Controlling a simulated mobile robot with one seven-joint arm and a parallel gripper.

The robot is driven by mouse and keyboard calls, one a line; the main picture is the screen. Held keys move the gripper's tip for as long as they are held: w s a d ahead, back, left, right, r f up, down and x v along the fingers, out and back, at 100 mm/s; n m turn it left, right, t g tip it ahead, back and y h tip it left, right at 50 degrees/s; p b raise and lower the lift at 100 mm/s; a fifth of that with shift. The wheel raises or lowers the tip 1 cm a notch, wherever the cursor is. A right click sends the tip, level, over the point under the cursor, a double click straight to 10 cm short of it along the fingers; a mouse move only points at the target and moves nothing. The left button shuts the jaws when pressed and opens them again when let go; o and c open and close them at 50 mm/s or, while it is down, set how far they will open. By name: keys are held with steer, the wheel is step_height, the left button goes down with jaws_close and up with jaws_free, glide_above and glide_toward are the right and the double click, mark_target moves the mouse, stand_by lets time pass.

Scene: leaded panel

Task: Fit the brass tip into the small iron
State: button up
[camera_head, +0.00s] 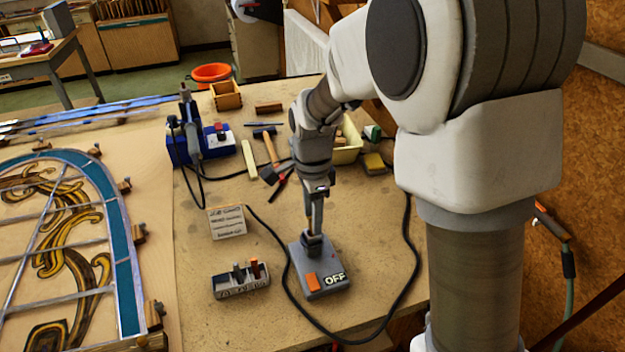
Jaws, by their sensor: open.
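My gripper (313,232) is open and points down at the back part of a grey box marked OFF (333,279), with an orange switch. A dark piece shows at its fingertips; I cannot tell whether they touch it. To the left of the box stands a small grey rack (242,289) holding a few upright pieces, one dark and one orange-brown (254,268). I cannot tell for sure whether either is the brass tip. A blue unit (212,145) with an upright dark iron-like tool (189,115) stands further back; I cannot tell whether it is the small iron.
A black cable (409,225) loops round the grey box. A lettered block (227,222) lies behind the rack. A hammer (270,150) and other tools lie behind my gripper. The leaded panel (80,240) fills the left.

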step_height(320, 180, up, 16)
steer(key=p, duration=0.1)
steer(key=shift+f, duration=0.1)
steer(key=s+d+n+t, duration=0.2)
steer(key=s+d+n, duration=0.4)
steer(key=s, duration=0.3)
steer(key=s+d+r+n+t, duration=0.1)
steer(key=s+d+n+t, duration=0.2)
steer(key=s+d+n, duration=0.3)
steer(key=s+n, duration=0.2)
steer(key=s, duration=0.1)
steer(key=shift+s+d+r+t, duration=0.2)
steer(key=shift+s+t, duration=0.1)
steer(key=shift+s, duration=0.1)
steer(key=shift+d, duration=0.15)
stand_by(0.4)
